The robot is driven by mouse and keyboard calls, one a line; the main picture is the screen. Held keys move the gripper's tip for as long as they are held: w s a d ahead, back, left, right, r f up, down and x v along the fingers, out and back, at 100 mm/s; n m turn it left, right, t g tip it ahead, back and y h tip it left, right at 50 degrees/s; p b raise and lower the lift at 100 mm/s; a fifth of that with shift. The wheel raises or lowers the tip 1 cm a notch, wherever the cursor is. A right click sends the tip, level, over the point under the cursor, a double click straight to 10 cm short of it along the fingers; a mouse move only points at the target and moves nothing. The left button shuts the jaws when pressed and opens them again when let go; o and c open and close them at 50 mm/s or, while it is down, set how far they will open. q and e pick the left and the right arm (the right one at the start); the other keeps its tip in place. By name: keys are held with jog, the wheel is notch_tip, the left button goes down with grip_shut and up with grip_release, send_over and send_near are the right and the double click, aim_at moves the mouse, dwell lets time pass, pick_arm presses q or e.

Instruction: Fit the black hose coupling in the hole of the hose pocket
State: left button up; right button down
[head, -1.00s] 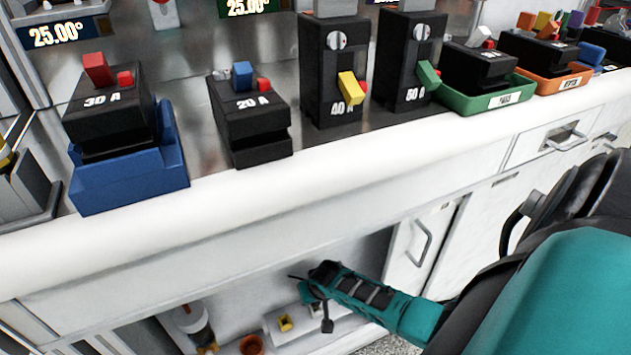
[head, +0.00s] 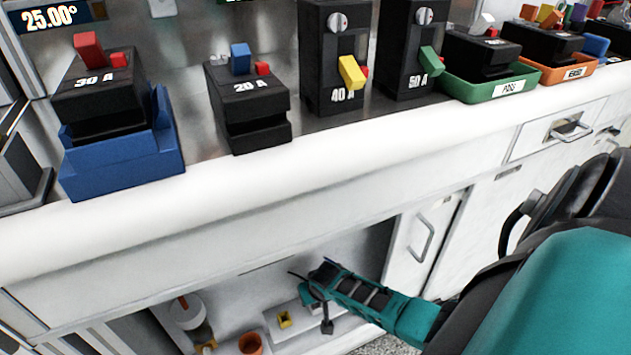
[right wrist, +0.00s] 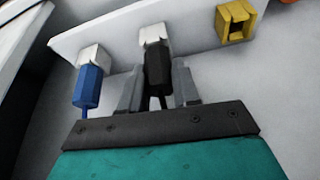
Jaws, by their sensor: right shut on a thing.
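In the right wrist view, the black hose coupling (right wrist: 158,72) stands between the two grey fingers of my right gripper (right wrist: 157,84), which is shut on it. The coupling's far end meets a pale square block (right wrist: 153,34) on a white panel. I cannot tell whether it sits in a hole there or only lines up with it. A blue coupling (right wrist: 89,83) with its own pale block is to the left. A yellow block (right wrist: 236,20) with a square opening is to the right. In the head view, my right gripper (head: 312,285) is inside the low open bay. My left gripper is not in view.
A white counter edge (head: 260,180) runs above the bay. Breakers stand on top, with a blue holder (head: 125,160) and green (head: 500,88) and orange trays. An orange cup (head: 251,344) and a white container (head: 186,311) are in the bay. A cabinet door (head: 425,245) borders its right.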

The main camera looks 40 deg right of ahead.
jog(key=c, duration=0.8)
grip_release()
jog(key=shift+f, duration=0.1)
jog(key=shift+o, duration=0.2)
jog(key=p+v, duration=0.2)
jog(key=v, duration=0.1)
jog(key=p+v, duration=0.5)
jog(key=v, duration=0.5)
jog(key=shift+p, duration=0.3)
jog(key=shift+s, duration=0.1)
